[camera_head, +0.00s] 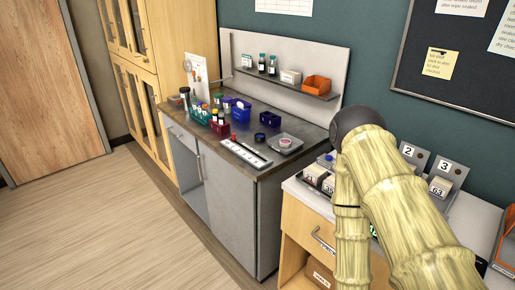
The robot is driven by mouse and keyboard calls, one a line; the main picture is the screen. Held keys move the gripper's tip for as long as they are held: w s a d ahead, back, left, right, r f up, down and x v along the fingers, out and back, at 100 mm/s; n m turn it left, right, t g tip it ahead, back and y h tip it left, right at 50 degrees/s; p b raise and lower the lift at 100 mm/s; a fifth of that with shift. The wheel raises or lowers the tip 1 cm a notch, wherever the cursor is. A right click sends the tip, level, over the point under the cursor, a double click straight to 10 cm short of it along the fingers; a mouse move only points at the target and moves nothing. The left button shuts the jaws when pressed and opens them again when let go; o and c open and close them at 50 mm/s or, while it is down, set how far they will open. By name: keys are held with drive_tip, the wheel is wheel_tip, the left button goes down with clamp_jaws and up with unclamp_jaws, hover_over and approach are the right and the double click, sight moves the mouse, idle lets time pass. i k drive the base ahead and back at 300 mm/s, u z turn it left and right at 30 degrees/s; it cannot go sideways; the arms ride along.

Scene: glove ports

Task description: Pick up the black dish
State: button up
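A small dark round thing (260,136), which looks like the black dish, sits on the dark bench top (243,178) of the grey workstation. It is just left of a grey square tray (296,150) that holds a pale round item with a pinkish top (285,142). It is too small to make out detail. My arm, with pale ribbed covering and a dark rounded joint, fills the right foreground, apart from the dish. My gripper does not show, so whether it holds anything cannot be seen.
Tube racks and vials crowd the bench's back left, near a blue box (269,118). A white strip (244,154) lies at the front edge. A shelf (285,84) with bottles and an orange bin (316,87) hangs above. Floor (100,220) at left is clear.

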sight(260, 136)
drive_tip(key=z, duration=0.1)
drive_tip(key=k, duration=0.35)
drive_tip(key=u, duration=0.65)
drive_tip(key=i, duration=1.2)
drive_tip(key=z, duration=0.55)
